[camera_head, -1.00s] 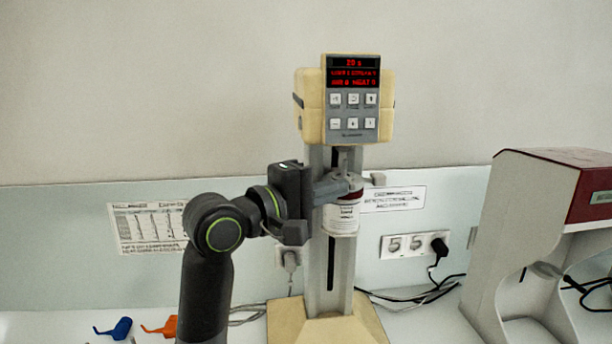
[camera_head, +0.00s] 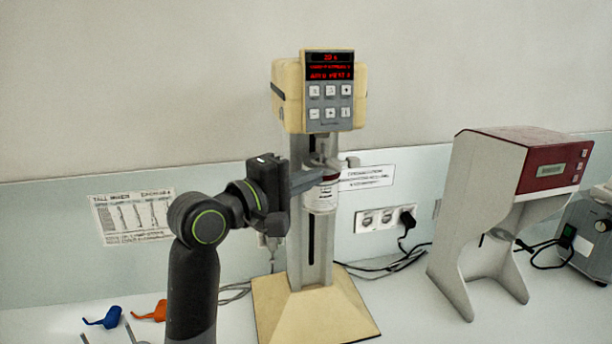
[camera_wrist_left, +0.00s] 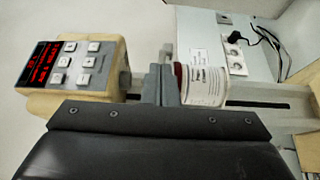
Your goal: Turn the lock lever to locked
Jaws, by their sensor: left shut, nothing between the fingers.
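The cream mill's head (camera_head: 320,92) with a red lit display tops a grey column. A white jar (camera_head: 320,197) with a dark red lid hangs at the clamp on the column; it also shows in the wrist view (camera_wrist_left: 205,88). A small grey knob-like part (camera_head: 350,162) sticks out right of the clamp; I cannot tell whether it is the lock lever or how it is set. My left gripper (camera_head: 312,179) is shut and empty, its fingers beside the clamp, above and left of the jar. They partly hide the clamp. My right gripper is out of view.
The mill's cream base (camera_head: 315,312) stands on the white bench. A grey and red machine (camera_head: 500,205) stands at the right. Blue (camera_head: 106,318) and orange (camera_head: 152,312) items lie at front left. Cables trail from the wall socket (camera_head: 378,218) behind the base.

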